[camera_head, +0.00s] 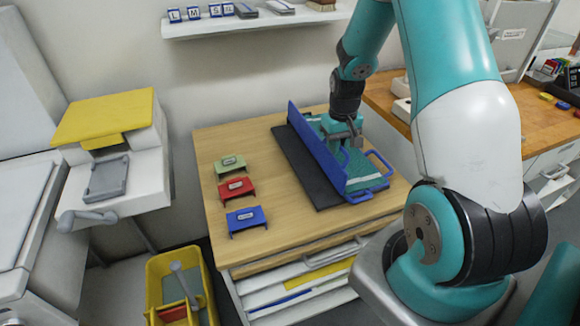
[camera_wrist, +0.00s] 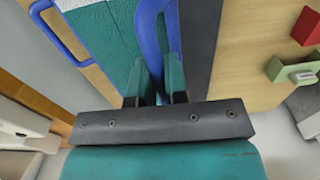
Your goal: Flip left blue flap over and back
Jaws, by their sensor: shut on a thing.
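The left blue flap (camera_head: 313,150) stands up on edge, nearly upright, along the left side of the folding board in the head view. In the wrist view its blue edge (camera_wrist: 150,35) runs up between my two fingers. My gripper (camera_head: 344,154) is shut on the flap and sits on its right side; the flap partly hides the fingers. My gripper also shows in the wrist view (camera_wrist: 156,84). A teal garment (camera_head: 362,166) lies on the board right of the flap. The board's blue handles (camera_head: 380,160) show at its right and front edges.
A dark mat (camera_head: 296,165) lies left of the flap on the wooden table (camera_head: 215,150). Green (camera_head: 230,163), red (camera_head: 236,187) and blue (camera_head: 245,218) small stands are at the table's left. A yellow bin (camera_head: 155,285) is on the floor.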

